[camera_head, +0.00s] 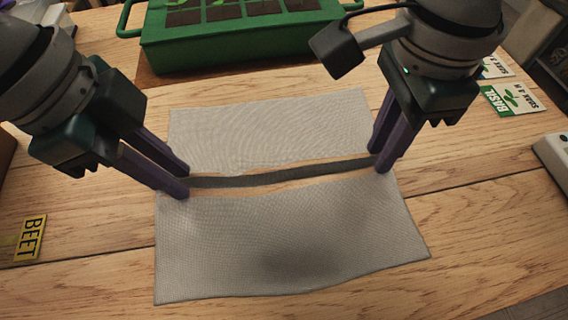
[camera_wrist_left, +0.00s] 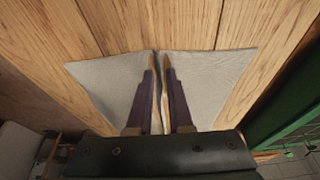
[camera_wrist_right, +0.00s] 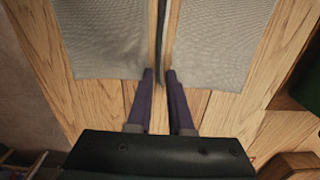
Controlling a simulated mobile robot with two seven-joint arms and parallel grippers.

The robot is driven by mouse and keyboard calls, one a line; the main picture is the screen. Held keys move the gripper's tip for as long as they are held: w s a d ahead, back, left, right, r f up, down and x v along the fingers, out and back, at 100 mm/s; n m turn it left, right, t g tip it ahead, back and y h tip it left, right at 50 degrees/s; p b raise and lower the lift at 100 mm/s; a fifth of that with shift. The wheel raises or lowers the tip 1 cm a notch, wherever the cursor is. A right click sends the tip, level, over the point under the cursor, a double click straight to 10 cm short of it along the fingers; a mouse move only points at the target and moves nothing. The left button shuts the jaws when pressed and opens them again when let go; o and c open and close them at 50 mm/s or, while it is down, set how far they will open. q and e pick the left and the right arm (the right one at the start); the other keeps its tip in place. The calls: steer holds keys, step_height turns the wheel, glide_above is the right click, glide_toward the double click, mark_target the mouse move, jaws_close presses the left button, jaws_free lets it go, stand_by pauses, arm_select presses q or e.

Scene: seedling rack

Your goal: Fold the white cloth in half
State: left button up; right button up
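The white cloth lies on the wooden table as two flat panels, a far panel (camera_head: 270,125) and a near panel (camera_head: 285,235). Between them runs a dark grey strip (camera_head: 280,178) with bare wood along both sides; whether it joins the panels is unclear. My left gripper (camera_head: 187,180) has its fingers on either side of the strip's left end. My right gripper (camera_head: 379,160) has its fingers on either side of its right end. In the left wrist view (camera_wrist_left: 158,66) and right wrist view (camera_wrist_right: 160,74), the fingers are close together; firm contact with the strip is unclear.
A green planter (camera_head: 240,38) with soil stands behind the cloth. A yellow BEET card (camera_head: 31,238) lies at the left, and a BASIL seed packet (camera_head: 513,100) at the right. A pale object (camera_head: 553,155) sits at the right edge. Bare table surrounds the cloth.

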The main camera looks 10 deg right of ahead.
arm_select(q)
steer(key=shift+f, duration=0.1)
jaws_close()
arm_select(e)
jaws_close()
